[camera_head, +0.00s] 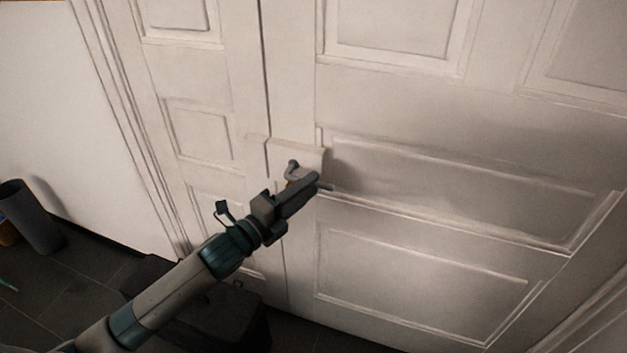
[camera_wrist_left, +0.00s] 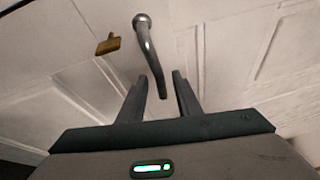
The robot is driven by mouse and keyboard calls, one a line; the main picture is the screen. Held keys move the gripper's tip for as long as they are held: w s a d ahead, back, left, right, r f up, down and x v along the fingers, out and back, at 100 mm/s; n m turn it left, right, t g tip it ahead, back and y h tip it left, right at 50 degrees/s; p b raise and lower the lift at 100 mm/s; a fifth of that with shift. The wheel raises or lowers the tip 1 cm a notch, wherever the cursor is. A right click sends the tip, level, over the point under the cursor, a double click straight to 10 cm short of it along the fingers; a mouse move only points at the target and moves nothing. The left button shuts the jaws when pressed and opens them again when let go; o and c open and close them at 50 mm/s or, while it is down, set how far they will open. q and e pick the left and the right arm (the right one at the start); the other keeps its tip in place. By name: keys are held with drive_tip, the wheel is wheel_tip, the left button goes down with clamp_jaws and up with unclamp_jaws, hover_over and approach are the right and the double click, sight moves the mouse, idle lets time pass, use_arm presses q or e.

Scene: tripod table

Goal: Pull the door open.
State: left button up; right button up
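The door (camera_head: 400,105) is off-white and panelled, and a dark vertical seam runs to the left of its handle. It looks shut. The grey metal lever handle (camera_head: 293,166) sticks out near this seam. In the left wrist view the curved handle (camera_wrist_left: 148,48) comes down from its round base, and its free end lies between the fingertips. My left gripper (camera_head: 308,186) is at the handle and partly hides it. In the left wrist view my left gripper (camera_wrist_left: 161,84) has its fingers apart, with gaps beside the handle. My right gripper is not in view.
A small brass piece (camera_wrist_left: 108,45) sits on the door beside the handle. A dark cylindrical bin (camera_head: 32,217) stands on the dark tiled floor (camera_head: 75,300) at the left, by a white wall (camera_head: 50,110).

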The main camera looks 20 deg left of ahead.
use_arm(q)
drive_tip(key=shift+x, duration=0.9)
drive_tip(key=shift+w+d, duration=0.15)
drive_tip(key=shift+w, duration=0.15)
clamp_jaws()
